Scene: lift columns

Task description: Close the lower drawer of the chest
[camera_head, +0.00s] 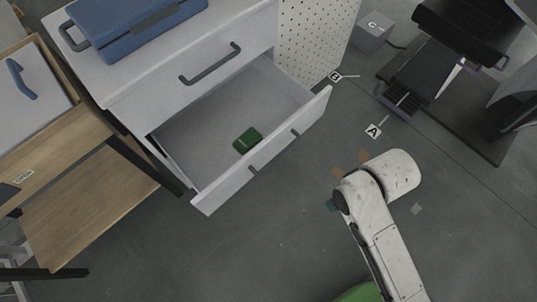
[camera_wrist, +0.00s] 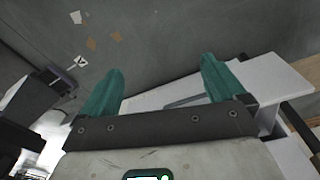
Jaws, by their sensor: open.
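The white chest (camera_head: 115,85) stands at the upper left of the head view. Its lower drawer (camera_head: 265,158) is pulled well out, with a small green object (camera_head: 247,140) lying inside. The upper drawer (camera_head: 200,62) is shut and has a dark bar handle (camera_head: 210,64). My gripper (camera_wrist: 162,65) is open and empty, its two teal fingers spread apart. In the head view it is mostly hidden behind my arm, to the right of the drawer front and apart from it. In the wrist view the white drawer (camera_wrist: 268,78) shows beyond and right of the fingers.
A blue case (camera_head: 135,28) sits on top of the chest. A wooden bench (camera_head: 95,190) stands at the left. A dark machine (camera_head: 445,85) and a grey box (camera_head: 372,30) stand at the upper right. The floor (camera_head: 270,240) before the drawer is clear.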

